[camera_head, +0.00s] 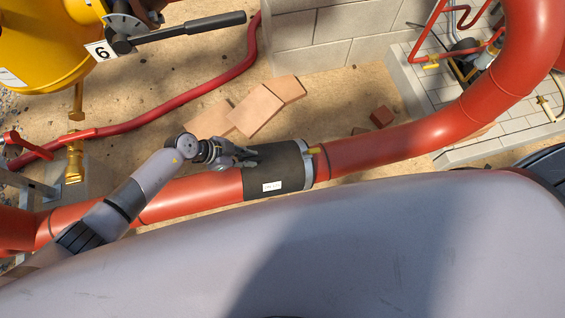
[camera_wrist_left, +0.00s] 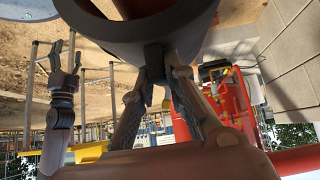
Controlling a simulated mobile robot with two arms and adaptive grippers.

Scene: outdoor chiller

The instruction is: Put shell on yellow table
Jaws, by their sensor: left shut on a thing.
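The shell (camera_head: 262,178) is a dark, curved cover with a white label, lying over the red pipe in the head view. I cannot tell whether it touches the pipe. My left gripper (camera_head: 250,157) is at the shell's far upper side. In the left wrist view its fingers (camera_wrist_left: 160,75) close on a dark tab below the shell's rounded grey end (camera_wrist_left: 190,30). My right gripper (camera_wrist_left: 66,54) shows at the left of that view, with its fingers apart and empty. A yellow flat surface (camera_wrist_left: 92,148) shows low in the wrist view; I cannot tell whether it is the yellow table.
The red pipe (camera_head: 400,143) runs across and bends upward at the right. A large grey rounded surface (camera_head: 300,255) fills the front. Loose tiles (camera_head: 254,110) and a brick (camera_head: 382,117) lie on the sand. A yellow tank (camera_head: 45,45) with a black lever (camera_head: 190,28) stands upper left.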

